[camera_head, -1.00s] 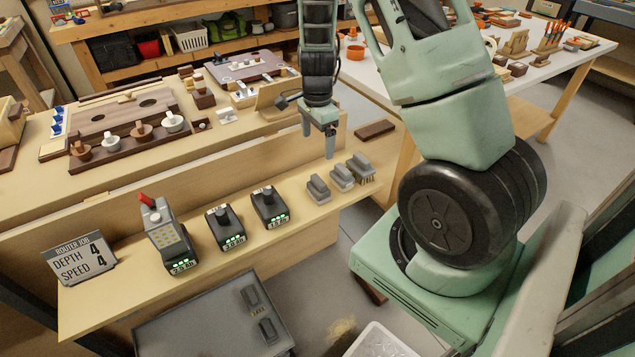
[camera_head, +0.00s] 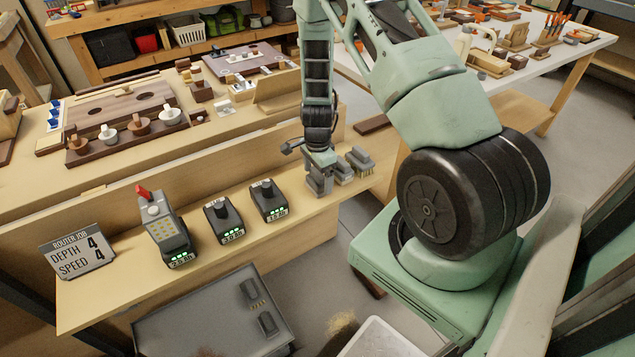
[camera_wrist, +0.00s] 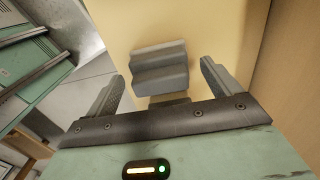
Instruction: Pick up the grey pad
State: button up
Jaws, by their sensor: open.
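The grey pad (camera_head: 317,188) appears to be the leftmost of three small grey-topped pieces near the right end of the wooden ledge. In the head view my gripper (camera_head: 321,172) is right over it and partly hides it. In the wrist view a grey block with a stepped top (camera_wrist: 160,68) lies between the lines of my open gripper's fingers (camera_wrist: 162,74), with gaps on both sides. The fingers do not grip it. How far the fingertips reach down beside it I cannot tell.
Two similar pieces with pale bristles, the middle one (camera_head: 342,172) and the right one (camera_head: 360,161), stand close by. Two black batteries (camera_head: 270,202) and a grey device with a red knob (camera_head: 163,228) stand farther left. A sign (camera_head: 78,255) stands at the left end.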

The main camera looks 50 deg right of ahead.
jog(key=shift+f, duration=0.8)
jog(key=c, duration=0.9)
jog(key=shift+c, duration=0.2)
jog(key=shift+r, duration=0.1)
notch_tip(320, 180, up, 10)
jog(key=shift+f, duration=0.1)
